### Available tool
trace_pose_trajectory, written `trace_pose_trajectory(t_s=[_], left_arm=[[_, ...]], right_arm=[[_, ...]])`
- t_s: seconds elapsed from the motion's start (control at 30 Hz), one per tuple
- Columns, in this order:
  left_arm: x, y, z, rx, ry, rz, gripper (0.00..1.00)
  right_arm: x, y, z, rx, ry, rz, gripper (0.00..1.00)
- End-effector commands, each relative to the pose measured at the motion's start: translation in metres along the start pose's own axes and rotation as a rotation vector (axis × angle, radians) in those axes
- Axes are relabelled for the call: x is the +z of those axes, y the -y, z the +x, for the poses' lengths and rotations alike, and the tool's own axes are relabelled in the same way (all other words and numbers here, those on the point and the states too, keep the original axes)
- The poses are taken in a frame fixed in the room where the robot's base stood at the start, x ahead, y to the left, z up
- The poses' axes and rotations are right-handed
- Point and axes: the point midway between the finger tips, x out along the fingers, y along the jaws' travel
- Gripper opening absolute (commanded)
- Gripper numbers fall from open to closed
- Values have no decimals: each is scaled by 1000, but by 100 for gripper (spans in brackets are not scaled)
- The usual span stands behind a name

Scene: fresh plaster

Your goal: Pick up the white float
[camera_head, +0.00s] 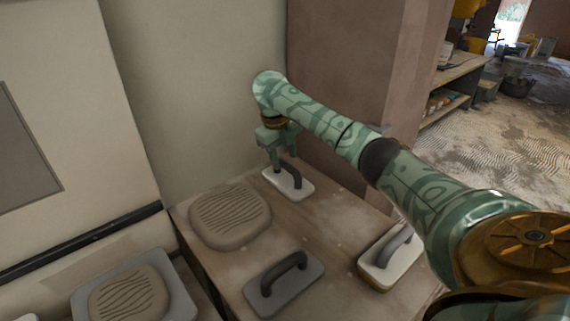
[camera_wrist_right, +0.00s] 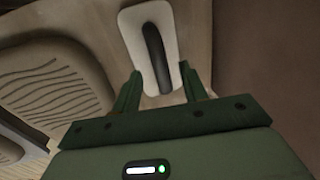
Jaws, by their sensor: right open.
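The white float (camera_head: 296,191), a pale plate with a dark handle, lies flat at the far end of the wooden table. My right gripper (camera_head: 281,165) is open and points down at it, its fingers close to the handle. In the right wrist view, the white float (camera_wrist_right: 132,34) lies just beyond the open right gripper (camera_wrist_right: 162,76), with its handle lined up between the two fingers. I cannot tell whether the fingers touch it. My left gripper is not in view.
The table (camera_head: 335,235) also holds a round ridged plaster piece (camera_head: 230,216), a grey float (camera_head: 300,285) with a black handle, and a cream-topped float (camera_head: 378,272) with a grey handle. A wall stands behind the table, and a brown pillar (camera_head: 345,60) stands near the white float.

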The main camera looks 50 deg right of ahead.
Motion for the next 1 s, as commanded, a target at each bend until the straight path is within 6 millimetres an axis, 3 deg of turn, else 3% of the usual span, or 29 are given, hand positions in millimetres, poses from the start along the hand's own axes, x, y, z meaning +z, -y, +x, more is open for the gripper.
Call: trace_pose_trajectory(t_s=[0.03,0.13,0.2,0.47,0.6,0.63,1.0], left_arm=[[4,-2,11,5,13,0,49],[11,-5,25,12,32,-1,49],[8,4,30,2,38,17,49],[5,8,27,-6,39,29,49],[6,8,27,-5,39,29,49],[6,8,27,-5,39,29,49],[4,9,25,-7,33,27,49]], right_arm=[[1,-1,17,-1,-9,-1,43],[2,-1,35,-2,-11,-1,43],[2,-1,46,-3,-10,-2,43],[2,1,42,-1,0,0,43],[2,1,42,-2,0,0,4],[2,1,42,-2,-1,0,0],[2,2,37,-1,0,0,0]])
